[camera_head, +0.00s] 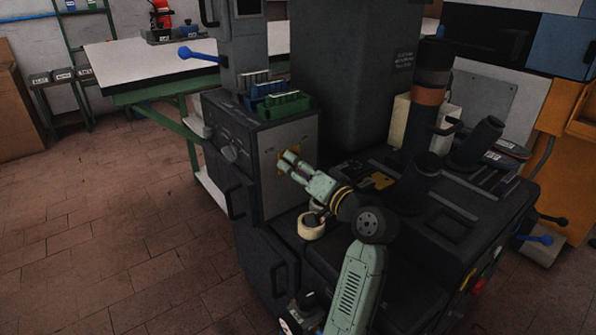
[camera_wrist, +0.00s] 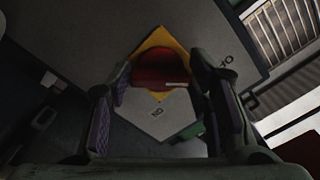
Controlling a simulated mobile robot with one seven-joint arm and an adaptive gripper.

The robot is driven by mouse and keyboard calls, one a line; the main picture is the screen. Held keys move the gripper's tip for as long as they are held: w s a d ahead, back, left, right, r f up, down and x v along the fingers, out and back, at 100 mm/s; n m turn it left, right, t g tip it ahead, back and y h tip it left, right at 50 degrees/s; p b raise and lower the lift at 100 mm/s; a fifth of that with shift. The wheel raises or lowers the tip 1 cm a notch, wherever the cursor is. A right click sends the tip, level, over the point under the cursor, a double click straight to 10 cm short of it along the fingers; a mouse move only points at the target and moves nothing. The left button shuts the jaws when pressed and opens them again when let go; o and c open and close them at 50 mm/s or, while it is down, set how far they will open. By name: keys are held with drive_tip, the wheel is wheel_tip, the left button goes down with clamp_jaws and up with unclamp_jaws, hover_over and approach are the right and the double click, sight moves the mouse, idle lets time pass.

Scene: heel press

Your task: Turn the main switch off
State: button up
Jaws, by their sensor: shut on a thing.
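The main switch (camera_wrist: 160,68) is a red knob on a yellow plate (camera_wrist: 160,42), set in a grey panel. A pale mark shows at the knob's lower right in the wrist view. My gripper (camera_wrist: 160,75) has one finger on each side of the knob and is shut on it. In the head view my gripper (camera_head: 287,160) reaches the front panel of the dark machine (camera_head: 290,190). There it hides the knob, and only a bit of the yellow plate (camera_head: 282,155) shows.
A green tray (camera_head: 283,106) and a blue tray sit on the cabinet above the panel. A tape roll (camera_head: 311,226) is just below my gripper. Dark cylinders (camera_head: 478,142) stand on the machine to the right. The brick floor at the left is clear.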

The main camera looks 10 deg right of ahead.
idle(0.3)
drive_tip(key=o, duration=1.1)
drive_tip(key=shift+o, duration=0.2)
drive_tip(key=v, duration=1.2)
